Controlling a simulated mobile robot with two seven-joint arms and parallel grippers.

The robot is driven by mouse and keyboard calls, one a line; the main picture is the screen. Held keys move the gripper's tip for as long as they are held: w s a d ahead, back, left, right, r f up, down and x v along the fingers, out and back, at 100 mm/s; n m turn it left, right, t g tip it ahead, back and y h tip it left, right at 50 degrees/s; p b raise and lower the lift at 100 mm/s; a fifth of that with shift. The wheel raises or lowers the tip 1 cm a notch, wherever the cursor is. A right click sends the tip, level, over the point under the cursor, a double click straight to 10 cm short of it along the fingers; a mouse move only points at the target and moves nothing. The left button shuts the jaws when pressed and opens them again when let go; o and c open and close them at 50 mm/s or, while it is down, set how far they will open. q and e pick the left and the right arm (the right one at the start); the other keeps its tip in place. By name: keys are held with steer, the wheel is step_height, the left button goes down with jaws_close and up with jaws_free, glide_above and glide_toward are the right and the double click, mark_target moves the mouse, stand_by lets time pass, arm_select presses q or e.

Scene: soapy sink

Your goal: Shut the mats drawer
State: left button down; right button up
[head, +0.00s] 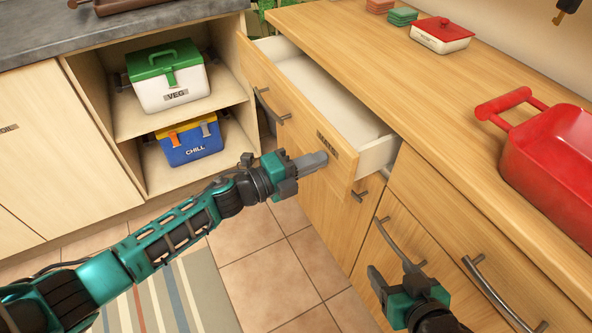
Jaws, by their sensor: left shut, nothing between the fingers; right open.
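The mats drawer (297,112) stands open below the wooden counter, its white inside showing and looking empty. Its wooden front carries a small label and a dark bar handle (268,106). My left gripper (320,160) is shut and empty, at the lower right part of the drawer front near the label; I cannot tell whether it touches the wood. My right gripper (391,280) is open and low at the bottom right, in front of the lower cabinet doors, apart from the drawer.
A red baking dish (552,150) and a small red-lidded box (441,36) stand on the counter (385,80). Open shelves (130,118) at left hold a green-lidded VEG box (168,80) and a blue CHILL box (192,143). A striped rug (165,300) lies on the tiled floor.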

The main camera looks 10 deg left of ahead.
mark_target(360, 143)
arm_select(q)
steer(key=b+x, duration=0.4)
steer(key=x, duration=0.7)
steer(key=shift+w+f, duration=0.1)
steer(key=shift+w+d, duration=0.15)
steer(key=shift+d, duration=0.1)
steer(key=shift+d+r, duration=0.1)
steer(key=shift+r, duration=0.2)
steer(key=shift+r, duration=0.15)
